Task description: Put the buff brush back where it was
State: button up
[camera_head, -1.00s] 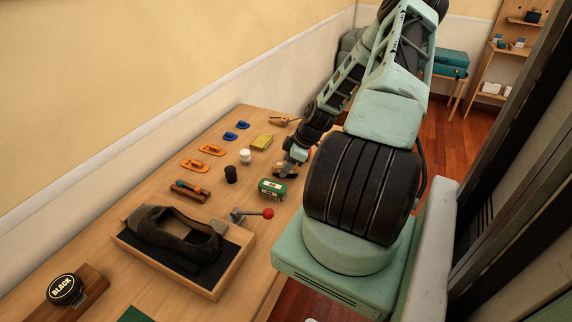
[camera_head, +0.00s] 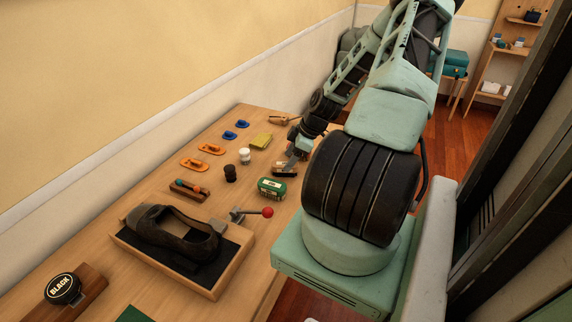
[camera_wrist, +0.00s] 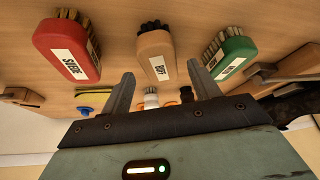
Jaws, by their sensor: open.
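The buff brush (camera_wrist: 157,56) has a tan body, dark bristles and a label reading BUFF. It lies on the table between a red brush labelled SUEDE (camera_wrist: 66,50) and a green brush (camera_wrist: 230,58). My gripper (camera_wrist: 161,72) is open and empty, its two fingers apart with the buff brush ahead of their tips. In the head view the buff brush (camera_head: 285,171) lies just behind the green brush (camera_head: 271,188), with my gripper (camera_head: 292,158) close behind it. The red brush is hidden behind my arm there.
The table holds a shoe tray (camera_head: 217,287), a red-knobbed clamp (camera_head: 267,212), dark and white jars (camera_head: 230,174), a yellow block (camera_head: 261,140), and orange (camera_head: 194,164) and blue pieces. The wall runs along the left.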

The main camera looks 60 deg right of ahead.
jog(key=v, duration=0.8)
jog(key=shift+s+r, duration=0.2)
jog(key=shift+r, duration=0.1)
jog(key=w+a+r+n+g, duration=0.1)
jog(key=w+a+r+g, duration=0.15)
jog(key=a, duration=0.75)
jog(key=w+a+r+g, duration=0.15)
jog(key=w+a, duration=0.25)
jog(key=a, duration=0.5)
jog(key=w+a+r+n+g, duration=0.1)
jog(key=w+a+r, duration=0.15)
jog(key=a, duration=0.75)
jog(key=s+a+r+h, duration=0.1)
jog(key=s+a+r, duration=0.2)
jog(key=s+a, duration=0.5)
jog(key=s+a+r, duration=0.4)
jog(key=s+a, duration=0.4)
jog(key=a, duration=0.6)
jog(key=shift+a+h, duration=0.4)
jog(key=shift+s+r, duration=0.1)
jog(key=shift+r, duration=0.05)
jog(key=shift+c, duration=0.2)
